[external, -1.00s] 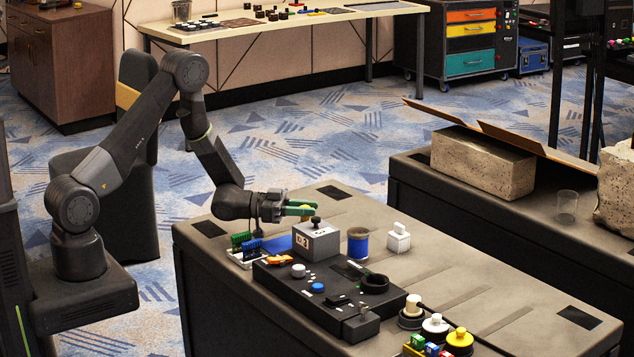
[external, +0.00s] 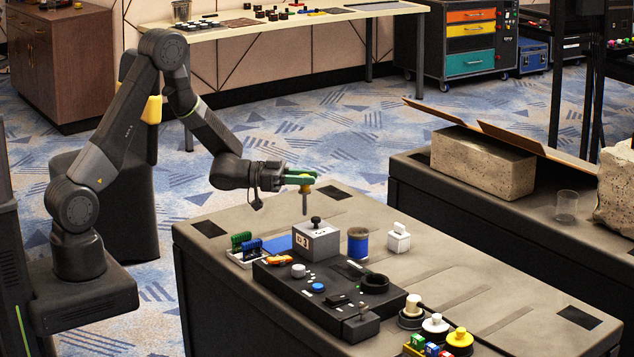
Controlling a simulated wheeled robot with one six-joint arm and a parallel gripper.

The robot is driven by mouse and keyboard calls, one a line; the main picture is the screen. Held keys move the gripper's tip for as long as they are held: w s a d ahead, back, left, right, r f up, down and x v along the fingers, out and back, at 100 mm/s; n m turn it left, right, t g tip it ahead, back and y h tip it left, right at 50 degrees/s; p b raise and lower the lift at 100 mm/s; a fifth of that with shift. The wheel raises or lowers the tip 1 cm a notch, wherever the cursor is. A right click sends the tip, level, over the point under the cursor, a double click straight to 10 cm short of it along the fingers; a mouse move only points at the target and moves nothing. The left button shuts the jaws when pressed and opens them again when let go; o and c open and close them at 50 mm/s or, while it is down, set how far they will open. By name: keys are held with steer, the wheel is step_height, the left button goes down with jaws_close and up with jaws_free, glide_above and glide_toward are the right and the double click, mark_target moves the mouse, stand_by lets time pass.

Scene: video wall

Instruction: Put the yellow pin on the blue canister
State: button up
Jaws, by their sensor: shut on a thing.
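My gripper (external: 303,178), with green fingers, is shut on the yellow pin (external: 304,203). The pin hangs upright below the fingers. Its thin shaft looks brownish, and a little yellow shows at its top; the rest of its head is hidden by the fingers. The blue canister (external: 358,245) is a short upright cylinder with a pale rim, standing on the dark bench. My gripper and the pin are above and to the left of the canister, apart from it.
A grey box (external: 316,243) with a black knob stands just left of the canister, and a white block (external: 398,238) stands to its right. A black control panel (external: 330,298) lies in front. The bench top (external: 460,265) is clear further right.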

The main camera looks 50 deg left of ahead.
steer(key=shift+r, duration=0.55)
steer(key=w+d+r+m+g+h, duration=0.1)
steer(key=w+d+r+g, duration=0.2)
steer(key=d, duration=0.4)
steer(key=w+d+r+m+h, duration=0.1)
steer(key=w+d+r, duration=0.2)
steer(key=d+r, duration=0.25)
step_height(320, 180, down, 10)
steer(key=d, duration=0.1)
steer(key=shift+d+m, duration=0.25)
steer(key=shift+m, duration=0.05)
steer(key=o, duration=1)
steer(key=shift+f, duration=0.1)
